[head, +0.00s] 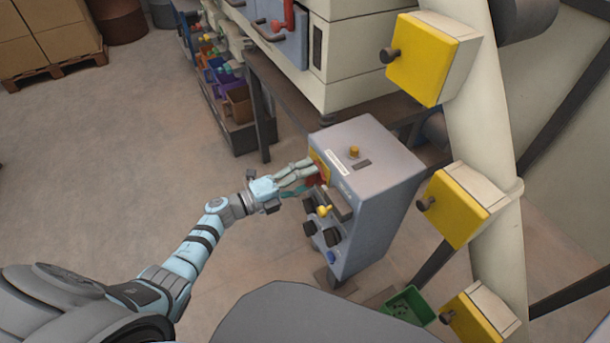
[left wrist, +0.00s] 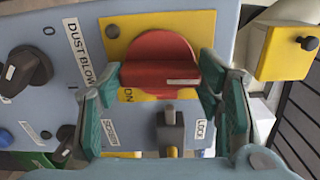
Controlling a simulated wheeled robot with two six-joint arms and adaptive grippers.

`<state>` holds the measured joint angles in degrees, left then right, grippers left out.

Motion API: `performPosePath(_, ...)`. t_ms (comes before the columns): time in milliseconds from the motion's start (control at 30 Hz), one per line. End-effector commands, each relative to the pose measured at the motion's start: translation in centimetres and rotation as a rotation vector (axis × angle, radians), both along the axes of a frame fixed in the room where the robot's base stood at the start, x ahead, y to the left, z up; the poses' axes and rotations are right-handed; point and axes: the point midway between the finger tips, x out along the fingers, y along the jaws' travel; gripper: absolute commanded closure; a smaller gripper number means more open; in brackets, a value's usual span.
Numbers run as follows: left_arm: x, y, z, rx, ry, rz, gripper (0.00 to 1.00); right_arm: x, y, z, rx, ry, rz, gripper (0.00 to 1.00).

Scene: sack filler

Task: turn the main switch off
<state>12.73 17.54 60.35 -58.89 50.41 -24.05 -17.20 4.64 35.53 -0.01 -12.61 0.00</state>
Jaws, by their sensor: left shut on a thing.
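The main switch (left wrist: 160,72) is a red rotary knob with a bar handle on a yellow plate (left wrist: 126,30). In the left wrist view, part of the word ON shows on the plate beside the handle, and the bar lies across the picture. In the head view the knob (head: 314,180) is largely covered by my fingers, on the face of a grey control box (head: 376,150). My left gripper (head: 311,173) is shut on the red knob, with one finger at each end of its bar. My right gripper is not in view.
A black lever (left wrist: 171,128), beside a LOCK label, sits just below the knob in the left wrist view. A black DUST BLOW knob (left wrist: 27,70) is at left. Yellow boxes (head: 425,60) stand on the pale frame at right.

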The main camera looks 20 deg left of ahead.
Motion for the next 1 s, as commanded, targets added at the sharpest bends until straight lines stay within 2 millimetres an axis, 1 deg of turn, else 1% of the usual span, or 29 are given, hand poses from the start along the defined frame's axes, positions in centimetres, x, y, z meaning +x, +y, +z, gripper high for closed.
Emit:
performPosePath(233,-0.03,-0.01,-0.02,-0.053,0.044,0.000,0.68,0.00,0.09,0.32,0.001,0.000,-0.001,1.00)
performPosePath(700,-0.04,-0.01,-0.07,-0.063,0.052,0.000,0.68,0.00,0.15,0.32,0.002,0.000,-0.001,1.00)
performPosePath(733,-0.04,-0.01,-0.07,-0.063,0.052,0.000,0.35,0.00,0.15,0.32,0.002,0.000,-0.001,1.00)
performPosePath(800,-0.03,-0.01,-0.07,-0.062,0.052,0.000,0.24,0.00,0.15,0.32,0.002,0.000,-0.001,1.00)
performPosePath(833,-0.02,-0.01,-0.06,-0.062,0.052,0.000,0.20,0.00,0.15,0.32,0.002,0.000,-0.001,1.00)
performPosePath(1000,-0.01,0.00,-0.04,-0.062,0.051,0.000,0.20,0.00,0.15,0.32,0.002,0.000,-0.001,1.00)
